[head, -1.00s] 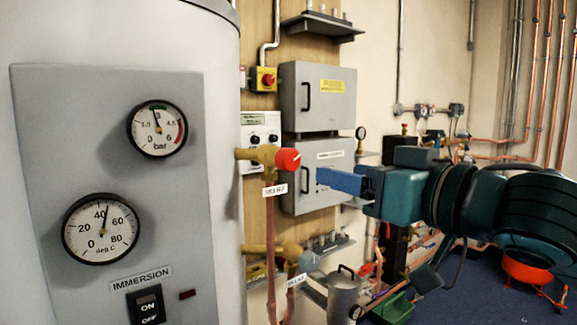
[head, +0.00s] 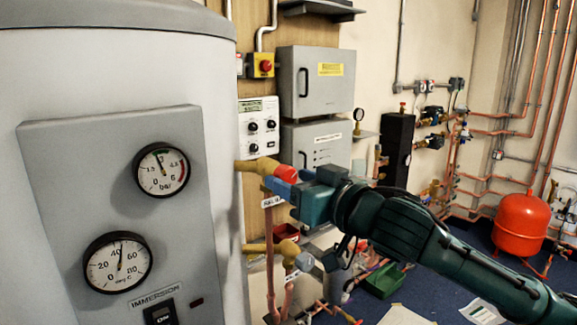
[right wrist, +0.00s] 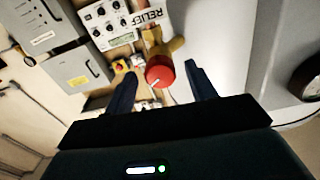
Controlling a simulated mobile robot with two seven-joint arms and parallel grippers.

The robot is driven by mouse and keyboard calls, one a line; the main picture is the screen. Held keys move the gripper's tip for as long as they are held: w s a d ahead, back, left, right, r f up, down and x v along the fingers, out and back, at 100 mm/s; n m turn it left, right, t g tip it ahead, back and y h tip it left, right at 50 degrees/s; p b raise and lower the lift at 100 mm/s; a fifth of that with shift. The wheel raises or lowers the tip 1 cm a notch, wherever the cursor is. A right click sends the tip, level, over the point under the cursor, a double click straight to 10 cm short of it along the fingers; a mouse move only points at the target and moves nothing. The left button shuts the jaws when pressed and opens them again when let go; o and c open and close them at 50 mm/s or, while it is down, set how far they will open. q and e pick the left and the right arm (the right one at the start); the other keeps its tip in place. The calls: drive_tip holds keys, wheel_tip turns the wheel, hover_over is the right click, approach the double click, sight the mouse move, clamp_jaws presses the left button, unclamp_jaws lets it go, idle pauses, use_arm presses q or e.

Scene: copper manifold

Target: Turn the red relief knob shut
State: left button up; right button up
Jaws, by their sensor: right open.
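The red relief knob (head: 286,173) sits on the end of a brass valve (head: 257,166) at the right side of the tank. In the right wrist view the knob (right wrist: 160,71) faces me, with a white line on its face, and a RELIEF label (right wrist: 149,16) lies beyond it. My right gripper (head: 289,181) is at the knob, its blue fingers partly covering it. In the right wrist view the open fingers (right wrist: 160,76) stand one on each side of the knob, with a visible gap on both sides. My left gripper is not in view.
The grey tank panel with a pressure gauge (head: 161,170) and temperature gauge (head: 118,262) stands close on the left. Grey wall boxes (head: 316,84) are behind the valve. A lower brass valve (head: 287,249) sits beneath. A red vessel (head: 521,223) stands at the far right.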

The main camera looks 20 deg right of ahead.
drive_tip(key=shift+x, duration=0.9)
drive_tip(key=shift+c, duration=0.2)
drive_tip(key=c, duration=1)
drive_tip(key=shift+o, duration=0.2)
drive_tip(key=shift+n, duration=0.4)
drive_tip(key=n, duration=0.5)
drive_tip(key=shift+n, duration=0.4)
drive_tip(key=n, duration=0.5)
drive_tip(key=shift+r+n, duration=0.1)
drive_tip(key=shift+n, duration=0.2)
